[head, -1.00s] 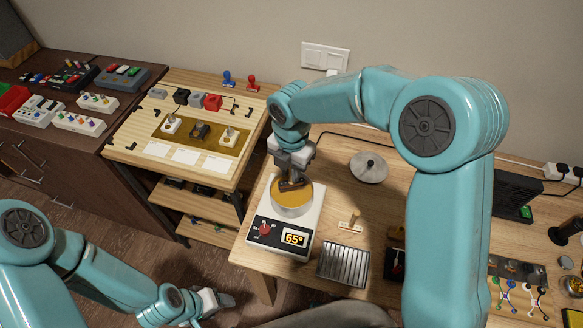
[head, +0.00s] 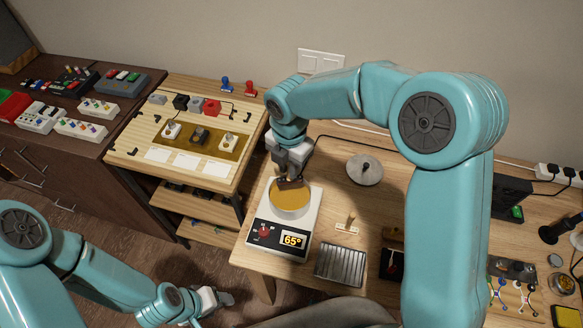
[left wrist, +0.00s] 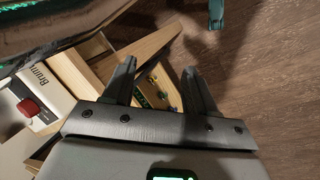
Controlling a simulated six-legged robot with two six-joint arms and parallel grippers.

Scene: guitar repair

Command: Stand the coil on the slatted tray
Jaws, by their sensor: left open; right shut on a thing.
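My right gripper (head: 291,174) is shut on the dark brown coil (head: 289,184). It holds the coil at the mouth of a round pot (head: 290,213) of amber liquid. The coil's lower edge is near the liquid; whether it touches is hard to tell. The slatted metal tray (head: 341,266) lies on the bench right of and nearer than the pot, with nothing on it. My left gripper (head: 225,300) is low at the left, away from the bench. In the left wrist view its two fingers (left wrist: 158,85) are apart with nothing between them.
The pot stands on a white heater (head: 265,233) reading 65°. A round lid (head: 365,169) with a knob lies behind the tray. A small wooden piece (head: 346,224) stands between lid and tray. A wooden workstation (head: 180,140) is at the left.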

